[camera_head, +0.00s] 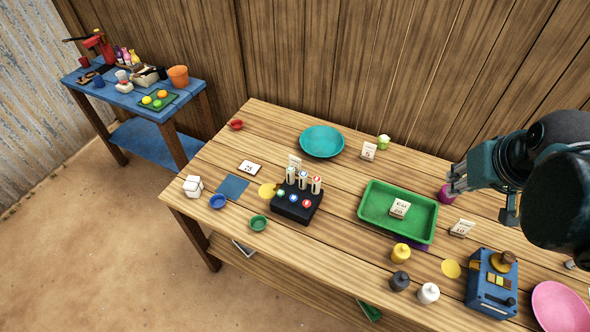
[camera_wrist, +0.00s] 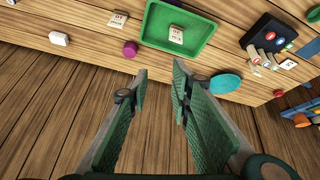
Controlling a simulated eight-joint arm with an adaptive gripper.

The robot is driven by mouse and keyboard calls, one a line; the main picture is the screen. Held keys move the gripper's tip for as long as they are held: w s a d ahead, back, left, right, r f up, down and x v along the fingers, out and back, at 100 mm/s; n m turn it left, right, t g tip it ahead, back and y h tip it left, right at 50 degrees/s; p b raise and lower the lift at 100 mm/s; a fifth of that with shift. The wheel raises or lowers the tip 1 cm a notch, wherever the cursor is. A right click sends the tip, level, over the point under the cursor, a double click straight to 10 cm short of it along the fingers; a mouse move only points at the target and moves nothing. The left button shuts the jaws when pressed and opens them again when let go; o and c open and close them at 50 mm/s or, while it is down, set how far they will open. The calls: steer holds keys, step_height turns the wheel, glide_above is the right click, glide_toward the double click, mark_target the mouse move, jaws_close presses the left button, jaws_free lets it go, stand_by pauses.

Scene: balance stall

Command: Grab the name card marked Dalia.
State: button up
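Several small white cards with dark print stand or lie on the wooden table; the print is too small to read, so I cannot tell which is marked Dalia. One card (camera_head: 400,208) is in the green tray (camera_head: 366,220), another (camera_head: 462,228) is right of the tray, one (camera_head: 368,150) is beside the teal plate, one (camera_head: 295,162) is behind the black box, and one (camera_head: 249,167) lies at the left. My gripper (camera_head: 457,181) is open and empty near the tray's right end; the wrist view shows its parted fingers (camera_wrist: 160,75) and the tray card (camera_wrist: 176,34).
A purple cup (camera_head: 446,192) is close to my gripper. The black box (camera_head: 297,202) holds upright tubes. A blue side table (camera_head: 150,105) is at the far left.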

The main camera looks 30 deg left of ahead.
steer(key=w+a+f+n+g, duration=0.1)
steer(key=w+a+f+n, duration=0.1)
steer(key=w+a, duration=0.45)
steer(key=w+a+f+n+g, duration=0.1)
steer(key=w+a+f+n, duration=0.15)
steer(key=a, duration=0.65)
steer(key=w+a+f+n+g, duration=0.1)
steer(key=w+a+f+n, duration=0.15)
steer(key=w+a, duration=0.45)
steer(key=a+f+n+g, duration=0.1)
steer(key=a+f+n, duration=0.1)
steer(key=a+f, duration=0.3)
steer(key=a+f+n, duration=0.2)
steer(key=a+f, duration=0.4)
steer(key=a, duration=0.6)
steer(key=a+f+n+g, duration=0.1)
steer(key=a+f+n, duration=0.1)
steer(key=a+f, duration=0.4)
steer(key=shift+s+a+f+g+h, duration=0.1)
steer(key=shift+a+f+g+h, duration=0.1)
steer(key=shift+a, duration=0.7)
steer(key=shift+a+f+g+h, duration=0.1)
steer(key=shift+a+h, duration=0.1)
steer(key=shift+a, duration=0.65)
steer(key=shift+a+f+n, duration=0.2)
steer(key=shift+a+n, duration=0.1)
steer(key=shift+f, duration=1.3)
